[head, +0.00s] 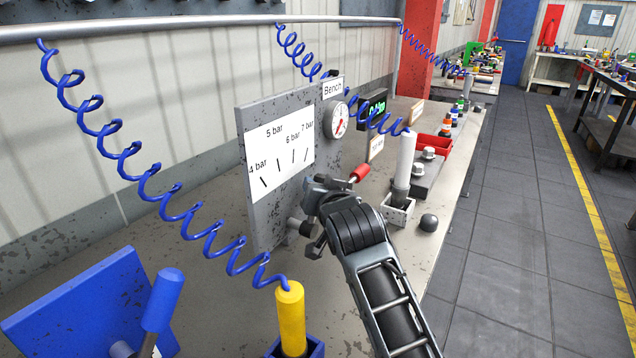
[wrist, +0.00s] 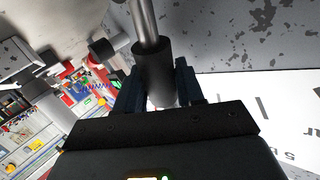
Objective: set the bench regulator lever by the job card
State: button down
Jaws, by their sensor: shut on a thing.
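The bench regulator panel (head: 245,165) is a grey plate under a "Bench" sign. Its white scale (head: 280,155) has marks for 4, 5, 6 and 7 bar. My gripper (head: 318,215) is in front of the panel, below and right of the scale. In the wrist view, my gripper (wrist: 160,92) is shut around the regulator lever (wrist: 153,72), a metal rod with a dark sleeve. My gripper hides most of the lever in the head view, so its exact setting cannot be read. A small card (head: 375,149) stands behind; its writing is too small to read.
A blue panel (head: 75,310) is front left.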

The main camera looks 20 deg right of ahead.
jog(key=shift+d, duration=0.1)
jog(key=c, duration=0.8)
grip_release()
jog(key=shift+w, duration=0.1)
jog(key=shift+b+v, duration=0.55)
jog(key=shift+v, duration=3.4)
